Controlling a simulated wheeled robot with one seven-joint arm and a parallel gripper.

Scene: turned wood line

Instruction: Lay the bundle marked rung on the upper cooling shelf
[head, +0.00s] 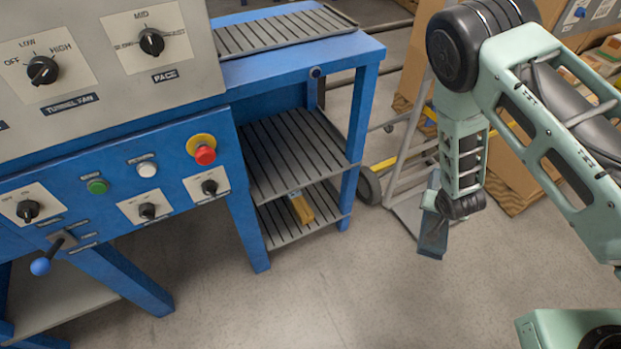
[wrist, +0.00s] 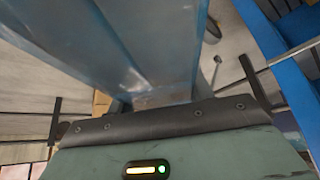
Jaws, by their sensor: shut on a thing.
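My gripper (head: 437,203) hangs at the right in the head view, shut on a blue-grey, film-like bundle (head: 433,238) that points downward. In the wrist view the bundle (wrist: 140,45) fills the upper middle; no marking on it can be read, so I cannot tell whether it says rung. The blue rack has an upper slatted shelf (head: 290,150) below its top, with its visible surface empty. A lower slatted shelf (head: 283,228) carries a small yellow-brown bundle (head: 301,208). My gripper is to the right of the rack, apart from both shelves.
A slatted tray (head: 270,32) lies on the blue top above the shelves. A blue rack post (head: 357,145) stands at the shelves' right front. A hand truck (head: 400,165) and cartons (head: 515,165) stand behind my arm. The floor (head: 330,295) in front is clear.

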